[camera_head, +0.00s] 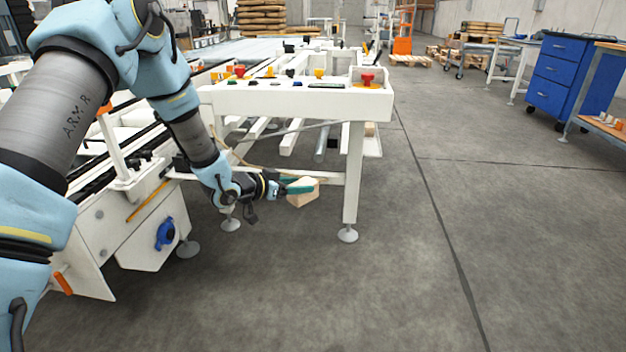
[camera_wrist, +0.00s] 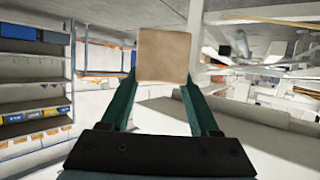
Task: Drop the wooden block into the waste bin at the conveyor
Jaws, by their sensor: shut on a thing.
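The wooden block (camera_head: 303,195) is pale brown and box-shaped. My gripper (camera_head: 298,188) is shut on it with green fingers and holds it off the floor, near the white leg at the conveyor's front end. In the wrist view the block (camera_wrist: 163,56) sits between the two finger tips of my gripper (camera_wrist: 160,85), its square face toward the camera. The white conveyor (camera_head: 300,102) stands behind and above the block, with buttons on its top panel. I cannot make out a waste bin in either view.
The conveyor's white leg (camera_head: 353,180) stands just right of the block. A blue drawer cabinet (camera_head: 560,75) and a workbench (camera_head: 605,125) stand at the right. The grey floor (camera_head: 400,260) in front and to the right is clear. Shelves (camera_wrist: 30,90) show in the wrist view.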

